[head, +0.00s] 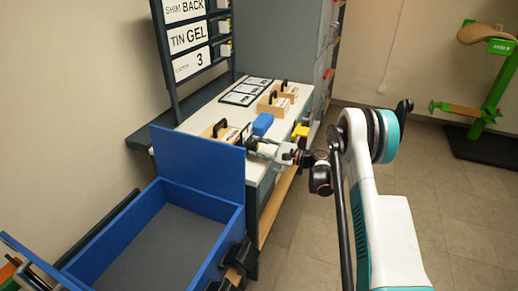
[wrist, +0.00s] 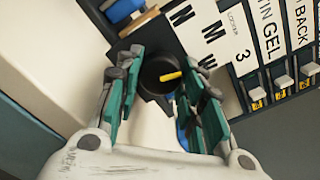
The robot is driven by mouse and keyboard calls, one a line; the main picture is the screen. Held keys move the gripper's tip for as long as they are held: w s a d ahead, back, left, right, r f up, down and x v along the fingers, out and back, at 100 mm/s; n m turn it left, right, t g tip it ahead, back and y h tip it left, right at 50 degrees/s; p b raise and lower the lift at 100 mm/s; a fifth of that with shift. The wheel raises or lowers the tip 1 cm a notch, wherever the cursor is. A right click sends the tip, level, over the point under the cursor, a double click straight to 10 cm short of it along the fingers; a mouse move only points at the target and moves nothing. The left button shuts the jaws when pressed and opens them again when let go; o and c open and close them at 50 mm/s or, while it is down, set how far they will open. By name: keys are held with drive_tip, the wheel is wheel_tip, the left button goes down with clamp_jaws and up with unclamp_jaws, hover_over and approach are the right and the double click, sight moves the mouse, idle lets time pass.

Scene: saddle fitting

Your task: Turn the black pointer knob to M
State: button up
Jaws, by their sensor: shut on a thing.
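The black pointer knob (wrist: 152,72) with its yellow pointer is between the green-padded fingers of my gripper (wrist: 160,78) in the wrist view. My gripper is shut on the knob, with fingers on its left and right sides. The yellow pointer slants slightly up to the right in the picture. A white label (wrist: 226,52) up and right of the knob bears the letters N, M and W; the pointer's end lies nearest the W side. In the head view my gripper (head: 266,149) is at the bench's front edge, and the knob cannot be made out there.
A blue open box (head: 160,248) with a raised panel stands in front left of the bench (head: 214,113). A blue block (head: 262,123) and wooden crates (head: 277,103) with black handles are on the bench.

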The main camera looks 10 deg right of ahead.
drive_tip(key=shift+n, duration=1.3)
drive_tip(key=o, duration=1.1)
drive_tip(key=shift+c, duration=0.2)
